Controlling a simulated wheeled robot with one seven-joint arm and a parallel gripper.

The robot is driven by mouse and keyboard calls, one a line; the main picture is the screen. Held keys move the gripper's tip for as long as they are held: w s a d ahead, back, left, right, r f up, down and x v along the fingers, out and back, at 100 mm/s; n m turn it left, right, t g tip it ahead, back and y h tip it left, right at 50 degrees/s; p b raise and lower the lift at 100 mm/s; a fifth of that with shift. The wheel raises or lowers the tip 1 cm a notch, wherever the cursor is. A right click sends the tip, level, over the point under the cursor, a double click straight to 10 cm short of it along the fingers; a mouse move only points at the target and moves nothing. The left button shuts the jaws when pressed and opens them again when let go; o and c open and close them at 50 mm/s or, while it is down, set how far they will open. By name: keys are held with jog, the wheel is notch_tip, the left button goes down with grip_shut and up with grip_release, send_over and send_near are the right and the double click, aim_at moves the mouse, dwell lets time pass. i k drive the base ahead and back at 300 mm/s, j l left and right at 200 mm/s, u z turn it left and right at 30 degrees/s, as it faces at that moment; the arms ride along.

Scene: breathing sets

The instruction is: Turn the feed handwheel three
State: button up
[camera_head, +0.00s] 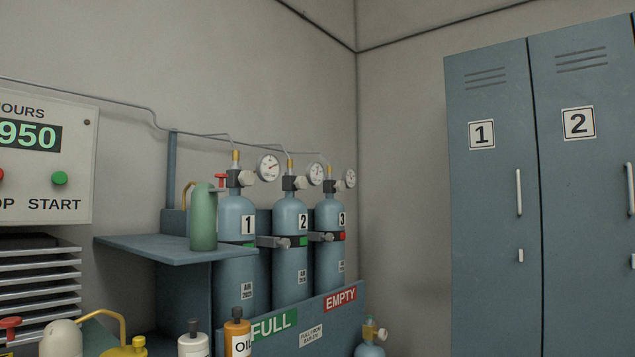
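No wheel is marked as the feed handwheel, so I cannot tell which one it is. Three blue-grey cylinders stand upright in a rack: number 1 (236,270), number 2 (290,265) and number 3 (329,265). A red handle (10,323) shows at the lower left edge. My gripper is not in view.
A green bottle (203,222) stands on a blue shelf (150,248). The rack front (270,345) carries FULL and EMPTY labels. An oil bottle (237,335) and a white bottle (193,344) are in front. A STOP/START panel (60,165) is at left, lockers (490,230) at right.

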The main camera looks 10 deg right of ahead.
aim_at(339, 185)
jog(key=i+l, duration=0.3)
jog(key=l, duration=0.15)
jog(key=i+l, duration=0.3)
jog(key=l, duration=0.2)
